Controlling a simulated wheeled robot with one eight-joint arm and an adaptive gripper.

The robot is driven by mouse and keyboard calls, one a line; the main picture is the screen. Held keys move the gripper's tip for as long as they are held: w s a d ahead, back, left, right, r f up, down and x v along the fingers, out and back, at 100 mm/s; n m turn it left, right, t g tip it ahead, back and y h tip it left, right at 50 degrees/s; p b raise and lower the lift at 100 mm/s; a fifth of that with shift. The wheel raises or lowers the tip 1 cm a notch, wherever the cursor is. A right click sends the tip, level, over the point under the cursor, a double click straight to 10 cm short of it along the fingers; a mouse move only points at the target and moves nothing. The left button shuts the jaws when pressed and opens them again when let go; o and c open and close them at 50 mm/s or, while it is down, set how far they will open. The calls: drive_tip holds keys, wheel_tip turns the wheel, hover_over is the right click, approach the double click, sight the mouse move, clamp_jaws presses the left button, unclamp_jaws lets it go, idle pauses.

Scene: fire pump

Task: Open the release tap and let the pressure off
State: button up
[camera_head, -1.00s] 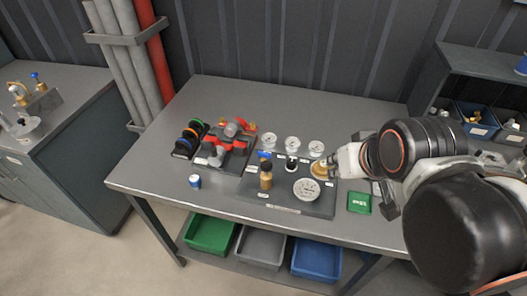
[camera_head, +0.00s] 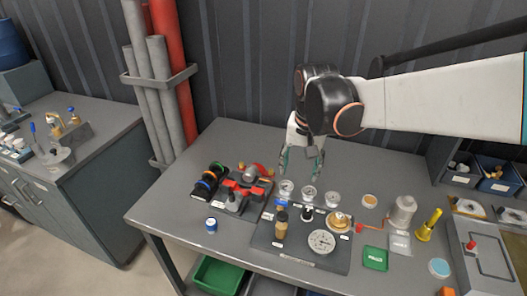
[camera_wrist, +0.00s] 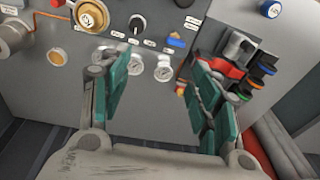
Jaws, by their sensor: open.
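A grey pump panel (camera_head: 262,238) lies on the bench. It carries a small blue-handled tap (camera_head: 282,204), a black knob (camera_head: 306,214), a brass round fitting (camera_head: 338,221), a brass cylinder with a black top (camera_head: 281,229) and a large white gauge (camera_head: 321,242). I cannot read which label names the release tap. My gripper (camera_head: 301,163) is open and empty, above the back of the bench behind three small gauges (camera_head: 309,193). In the wrist view the blue handle (camera_wrist: 175,42) and black knob (camera_wrist: 137,24) lie beyond the green fingers (camera_wrist: 160,82), apart from them.
A red and grey clamp device (camera_head: 243,191) and coloured rings (camera_head: 208,181) stand left of the panel. The bench's back is mostly clear.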

drive_tip(key=g, duration=0.2)
approach(281, 201)
drive_tip(key=shift+m, duration=0.4)
drive_tip(key=f+b, duration=0.1)
drive_tip(key=f, duration=0.3)
drive_tip(key=f+b, duration=0.2)
drive_tip(key=f, duration=0.2)
drive_tip(key=shift+s+a+f, duration=0.1)
drive_tip(key=shift+s+f, duration=0.1)
drive_tip(key=shift+f, duration=0.15)
drive_tip(key=c, duration=1)
